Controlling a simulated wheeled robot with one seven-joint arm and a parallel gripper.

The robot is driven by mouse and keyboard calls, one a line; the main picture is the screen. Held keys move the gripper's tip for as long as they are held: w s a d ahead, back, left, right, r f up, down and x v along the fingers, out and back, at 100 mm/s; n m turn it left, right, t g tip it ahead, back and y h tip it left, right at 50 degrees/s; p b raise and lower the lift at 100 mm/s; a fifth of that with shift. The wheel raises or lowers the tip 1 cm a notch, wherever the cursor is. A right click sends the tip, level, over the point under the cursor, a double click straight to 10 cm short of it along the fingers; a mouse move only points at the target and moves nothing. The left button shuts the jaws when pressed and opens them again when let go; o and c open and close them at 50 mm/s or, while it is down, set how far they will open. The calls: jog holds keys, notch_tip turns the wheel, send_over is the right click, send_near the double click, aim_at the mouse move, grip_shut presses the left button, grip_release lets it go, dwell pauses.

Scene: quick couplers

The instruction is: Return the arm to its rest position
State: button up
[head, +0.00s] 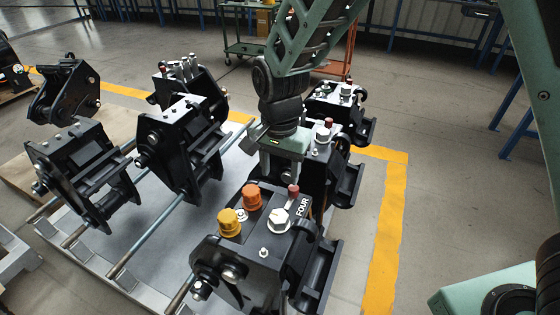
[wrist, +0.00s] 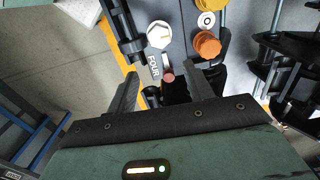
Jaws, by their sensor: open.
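My gripper (head: 280,168) hangs from my green arm in the head view, above and just behind the black coupler labelled FOUR (head: 262,252). In the wrist view my gripper (wrist: 160,75) has its two grey fingers apart with nothing held between them. The red-tipped pin (wrist: 168,76) of the coupler shows between the fingertips in that picture; whether it touches them cannot be told. The coupler carries an orange cap (head: 252,197), a yellow cap (head: 229,222) and a white hex fitting (head: 279,220). My gripper partly hides the couplers behind.
Other black couplers (head: 182,145) stand to the left on rails (head: 142,245) over a pale platform. More couplers (head: 338,100) stand behind my gripper on the right. A yellow floor line (head: 389,230) runs along the right, with open floor beyond. A green cart (head: 243,47) stands at the back.

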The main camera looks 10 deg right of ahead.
jog(key=shift+r, duration=1)
jog(key=s+d+r+n, duration=0.2)
jog(key=s+n, duration=0.3)
jog(key=s, duration=0.2)
jog(key=s+d+r+n, duration=0.2)
jog(key=s+n, duration=0.3)
jog(key=s, duration=0.3)
jog(key=s+d+r+n, duration=0.1)
jog(key=s+r+n, duration=0.1)
jog(key=s+n, duration=0.2)
jog(key=s, duration=0.3)
jog(key=shift+s+d+r+n+y, duration=0.15)
jog(key=shift+d+r+n+y, duration=0.15)
jog(key=shift+d+n, duration=0.1)
